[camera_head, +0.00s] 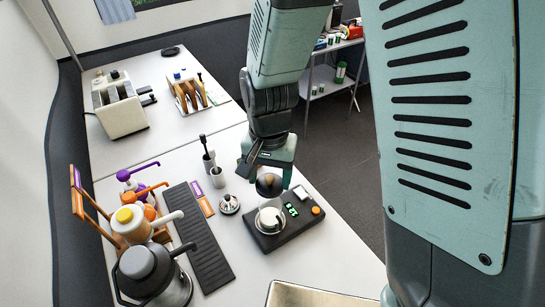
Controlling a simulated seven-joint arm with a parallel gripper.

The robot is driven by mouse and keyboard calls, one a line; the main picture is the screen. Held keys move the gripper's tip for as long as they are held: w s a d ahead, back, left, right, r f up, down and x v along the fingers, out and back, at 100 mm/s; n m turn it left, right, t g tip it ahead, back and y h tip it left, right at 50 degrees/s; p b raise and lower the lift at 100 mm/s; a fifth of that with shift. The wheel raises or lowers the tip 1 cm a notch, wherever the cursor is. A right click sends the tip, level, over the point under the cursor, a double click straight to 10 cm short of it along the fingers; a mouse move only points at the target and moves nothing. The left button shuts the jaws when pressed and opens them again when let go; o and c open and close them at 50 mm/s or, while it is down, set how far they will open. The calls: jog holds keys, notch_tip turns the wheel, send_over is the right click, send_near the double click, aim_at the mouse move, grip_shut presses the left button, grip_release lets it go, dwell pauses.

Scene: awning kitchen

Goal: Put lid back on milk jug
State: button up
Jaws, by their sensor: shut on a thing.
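My gripper (267,172) points down over a black scale-like base (292,230). My fingers hide part of the lid.
Small cups (217,177) and a small round dish (229,204) stand left of the base. A toaster (120,105) is farther back.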

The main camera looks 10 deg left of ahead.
jog(key=shift+s, duration=0.3)
jog(key=shift+f, duration=3.15)
jog(key=shift+f, duration=0.2)
jog(key=o, duration=1.1)
jog(key=shift+o, duration=0.5)
jog(key=shift+r, duration=3.55)
